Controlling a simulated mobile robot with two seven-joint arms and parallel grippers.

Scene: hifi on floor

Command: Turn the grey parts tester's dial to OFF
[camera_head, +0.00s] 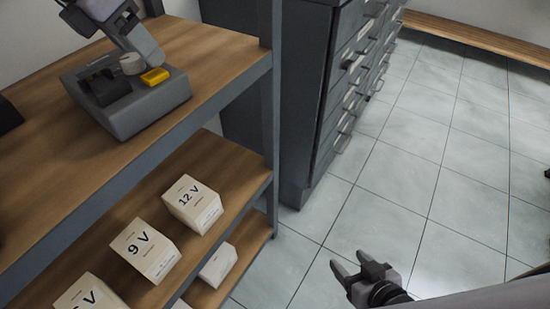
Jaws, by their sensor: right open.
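The grey parts tester (145,108) stands on the top wooden shelf at the upper left. I cannot read any dial marking or where the dial points. My right gripper (346,269) is open and empty over the floor at the bottom, well right of the tester.
White boxes marked 12 V (192,204) and 9 V (145,250), and a third box (90,295), stand on the lower shelf (235,165). A grey drawer cabinet (305,90) with protruding handles is behind the shelf post (271,120).

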